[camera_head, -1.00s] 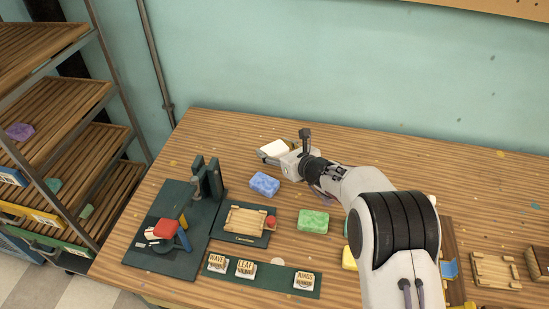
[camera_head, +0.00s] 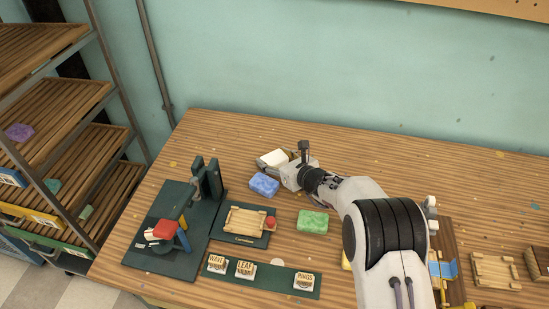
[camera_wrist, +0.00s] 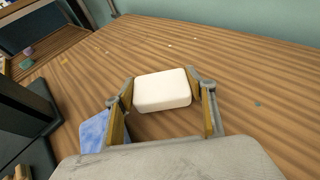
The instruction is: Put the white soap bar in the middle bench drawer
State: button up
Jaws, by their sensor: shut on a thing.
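The white soap bar (camera_wrist: 163,90) is between the two fingers of my gripper (camera_wrist: 163,103) in the wrist view, and the gripper is shut on it. In the head view the white soap bar (camera_head: 273,157) shows at the far part of the bench, at the tip of my gripper (camera_head: 279,163). The blue soap (camera_head: 264,185) lies just in front of the gripper and shows beside the left finger in the wrist view (camera_wrist: 93,131). The middle bench drawer cannot be made out in either view.
A green soap (camera_head: 313,222) lies on the bench. A dark stamping press (camera_head: 206,185), a wooden board (camera_head: 246,221) and a strip with several labelled stamps (camera_head: 262,274) stand at the left front. A slatted rack (camera_head: 75,170) stands left. The back right of the bench (camera_head: 440,160) is clear.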

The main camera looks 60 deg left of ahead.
jog(key=o, duration=1)
jog(key=shift+f, duration=0.1)
jog(key=shift+d+r, duration=0.4)
jog(key=shift+d, duration=0.15)
jog(key=shift+v, duration=5.4)
jog(key=shift+f, duration=0.1)
